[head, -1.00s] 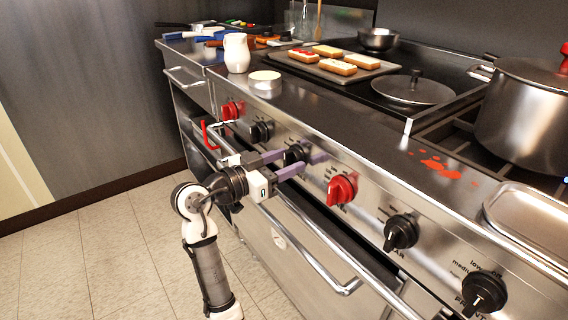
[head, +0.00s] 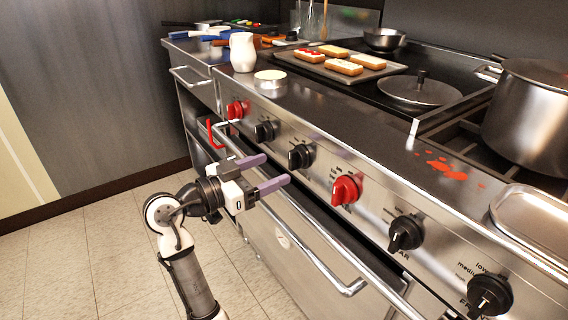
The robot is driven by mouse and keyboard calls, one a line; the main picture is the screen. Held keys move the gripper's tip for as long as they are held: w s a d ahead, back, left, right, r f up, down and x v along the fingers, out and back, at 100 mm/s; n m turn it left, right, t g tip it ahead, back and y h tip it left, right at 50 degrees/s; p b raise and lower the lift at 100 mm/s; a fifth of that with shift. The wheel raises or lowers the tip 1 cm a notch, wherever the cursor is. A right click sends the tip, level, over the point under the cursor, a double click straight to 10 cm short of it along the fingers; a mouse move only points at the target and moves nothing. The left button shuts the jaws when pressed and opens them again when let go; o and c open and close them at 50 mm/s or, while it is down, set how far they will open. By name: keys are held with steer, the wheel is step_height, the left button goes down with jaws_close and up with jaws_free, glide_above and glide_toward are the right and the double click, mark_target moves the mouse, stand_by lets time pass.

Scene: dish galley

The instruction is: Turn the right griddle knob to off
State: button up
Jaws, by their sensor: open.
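A row of knobs runs along the slanted stainless front of the range. A black knob (head: 301,157) sits third from the left, below the griddle side, with another black knob (head: 264,131) to its left. The labels by these two are too small to read, so I cannot tell their settings or which one is the right griddle knob. My gripper (head: 277,169) is open and empty, with purple-grey fingers pointing at the panel. It is just in front of and below the third knob, apart from it. That knob is in clear view.
Red knobs (head: 346,189) (head: 237,110) and further black knobs (head: 405,233) flank it. An oven handle rail (head: 322,268) runs below the panel. A white jug (head: 242,52), a small round dish (head: 270,82) and a tray of pastries (head: 376,70) stand above. The floor at left is clear.

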steer(key=v, duration=0.7)
steer(key=shift+s+a, duration=0.25)
steer(key=shift+a, duration=0.05)
